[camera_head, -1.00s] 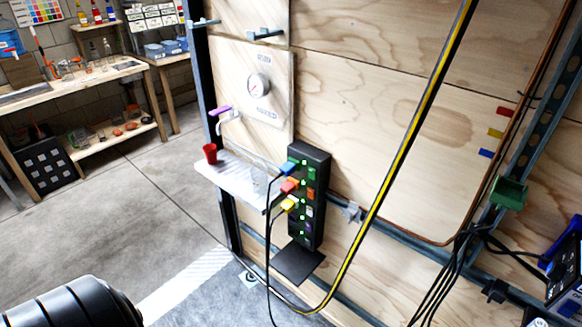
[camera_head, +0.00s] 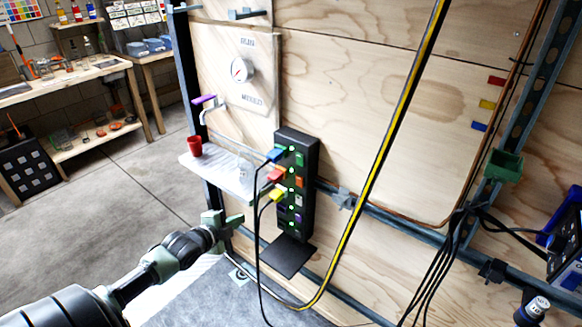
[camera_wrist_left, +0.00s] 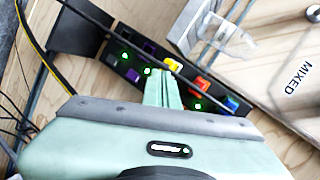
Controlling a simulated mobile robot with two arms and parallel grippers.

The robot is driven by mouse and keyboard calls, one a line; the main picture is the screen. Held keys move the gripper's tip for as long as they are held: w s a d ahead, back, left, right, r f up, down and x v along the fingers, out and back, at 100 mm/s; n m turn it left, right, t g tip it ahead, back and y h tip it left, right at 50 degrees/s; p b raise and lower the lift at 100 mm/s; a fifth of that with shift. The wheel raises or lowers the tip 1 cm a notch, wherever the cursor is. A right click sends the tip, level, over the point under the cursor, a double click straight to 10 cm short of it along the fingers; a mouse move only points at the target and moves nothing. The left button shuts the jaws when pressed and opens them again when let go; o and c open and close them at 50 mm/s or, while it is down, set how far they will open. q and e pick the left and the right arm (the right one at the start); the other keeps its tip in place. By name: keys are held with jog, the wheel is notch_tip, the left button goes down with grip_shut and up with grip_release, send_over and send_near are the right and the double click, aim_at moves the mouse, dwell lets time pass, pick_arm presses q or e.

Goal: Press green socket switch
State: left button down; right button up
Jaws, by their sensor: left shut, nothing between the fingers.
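The black socket strip (camera_head: 283,236) stands upright on the wooden wall. Its green switch (camera_head: 300,159) is at the top of the right-hand column, above an orange one (camera_head: 299,182). Blue (camera_head: 275,154), red (camera_head: 274,176) and yellow (camera_head: 277,195) plugs sit along the strip's left side. Several small green lights glow down its middle. My left gripper (camera_head: 238,219) is shut and empty, left of the strip's lower part and apart from it. In the left wrist view the shut fingers (camera_wrist_left: 158,88) overlap the strip (camera_wrist_left: 118,45); I cannot make out the green switch there.
A white shelf (camera_head: 215,180) with a red cup (camera_head: 195,146) juts out left of the strip. A black plate (camera_head: 287,257) sticks out below it. Black cables hang from the plugs. A purple-handled tap (camera_head: 205,100) is above the shelf.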

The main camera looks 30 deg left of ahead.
pick_arm(q)
jog(key=w+d+r+m+t+h, duration=0.1)
jog(key=w+d+r+m, duration=0.1)
jog(key=r, duration=0.6)
jog(key=w+d+r+m+t+h+b, duration=0.1)
jog(key=d+r+m, duration=0.3)
jog(key=r, duration=0.4)
jog(key=shift+w+d+r+t+h, duration=0.15)
jog(key=shift+w+r+t+h, duration=0.05)
jog(key=shift+w+t+h, duration=0.25)
jog(key=shift+w, duration=0.1)
jog(key=shift+w, duration=0.1)
jog(key=p, duration=0.2)
send_near(298, 155)
jog(key=w, duration=0.2)
jog(key=w+f, duration=0.1)
jog(key=w, duration=0.2)
jog(key=shift+w+d+f, duration=0.15)
jog(key=shift+w+f, duration=0.05)
jog(key=shift+f, duration=0.05)
jog(key=shift+w+d, duration=0.1)
jog(key=shift+w, duration=0.55)
